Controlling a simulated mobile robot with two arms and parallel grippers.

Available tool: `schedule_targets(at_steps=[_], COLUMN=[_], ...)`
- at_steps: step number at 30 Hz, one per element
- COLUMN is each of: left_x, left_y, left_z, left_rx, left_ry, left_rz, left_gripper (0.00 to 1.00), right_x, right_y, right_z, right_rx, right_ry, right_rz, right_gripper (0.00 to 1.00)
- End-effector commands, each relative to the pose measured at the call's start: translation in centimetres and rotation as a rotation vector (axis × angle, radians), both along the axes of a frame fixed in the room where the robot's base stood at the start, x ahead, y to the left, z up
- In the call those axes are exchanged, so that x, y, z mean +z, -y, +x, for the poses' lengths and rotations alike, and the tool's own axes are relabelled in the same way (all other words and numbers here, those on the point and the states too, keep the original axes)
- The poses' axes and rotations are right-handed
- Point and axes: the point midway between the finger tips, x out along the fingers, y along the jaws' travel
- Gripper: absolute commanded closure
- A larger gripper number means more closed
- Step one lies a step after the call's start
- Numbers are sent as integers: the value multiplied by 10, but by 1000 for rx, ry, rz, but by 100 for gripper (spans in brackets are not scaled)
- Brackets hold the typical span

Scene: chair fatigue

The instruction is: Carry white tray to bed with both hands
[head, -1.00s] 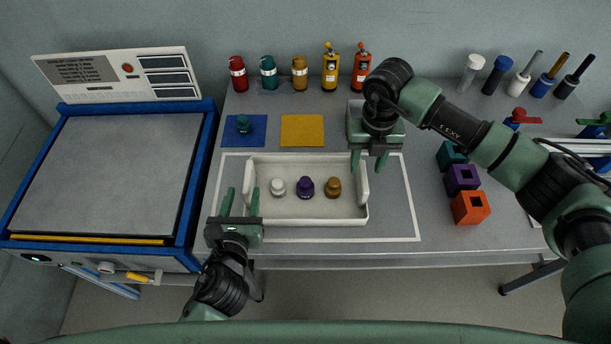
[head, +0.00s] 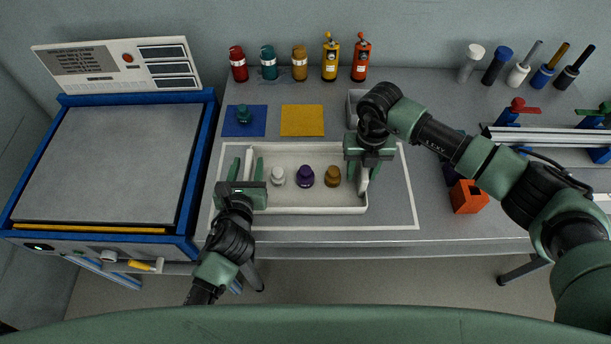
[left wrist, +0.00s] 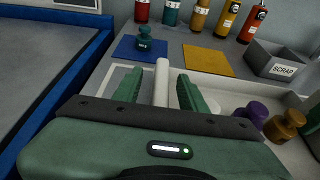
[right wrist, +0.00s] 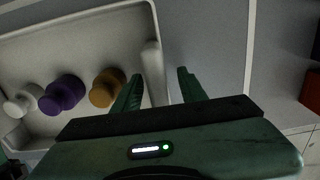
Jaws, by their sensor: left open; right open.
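The white tray (head: 308,209) lies on the grey bench inside a white outline. It holds a white knob-shaped weight (head: 277,176), a purple one (head: 305,176) and a brown one (head: 333,177). My left gripper (head: 248,165) is open, its fingers on either side of the tray's left handle (left wrist: 161,83). My right gripper (head: 365,178) is open, its fingers on either side of the tray's right end handle (right wrist: 154,72). Neither gripper is closed on the tray. The bed appears to be the grey flat plate in a blue frame (head: 108,160) at the left.
A blue mat with a teal weight (head: 244,115) and a yellow mat (head: 302,120) lie behind the tray. Several bottles (head: 300,62) stand at the back. A scrap bin (left wrist: 277,64) and an orange block (head: 468,197) are near my right arm. The plate is bare.

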Motion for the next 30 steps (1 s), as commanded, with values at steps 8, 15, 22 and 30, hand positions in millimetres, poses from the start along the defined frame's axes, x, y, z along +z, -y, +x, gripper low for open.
schedule_targets(at_steps=[8,15,22,30], left_x=[-1,-1,-1,-1], left_y=[0,0,0,0], left_z=[2,2,2,1], left_rx=[0,0,0,0], left_ry=[-1,-1,-1,0], left_rz=[0,0,0,0], left_gripper=[58,100,100,100], right_x=[-2,-2,-2,-2], right_y=[0,0,0,0], right_z=[0,0,0,0], right_rx=[1,1,0,0], right_ry=[0,0,0,0], right_rz=[0,0,1,1], right_gripper=[58,100,100,100])
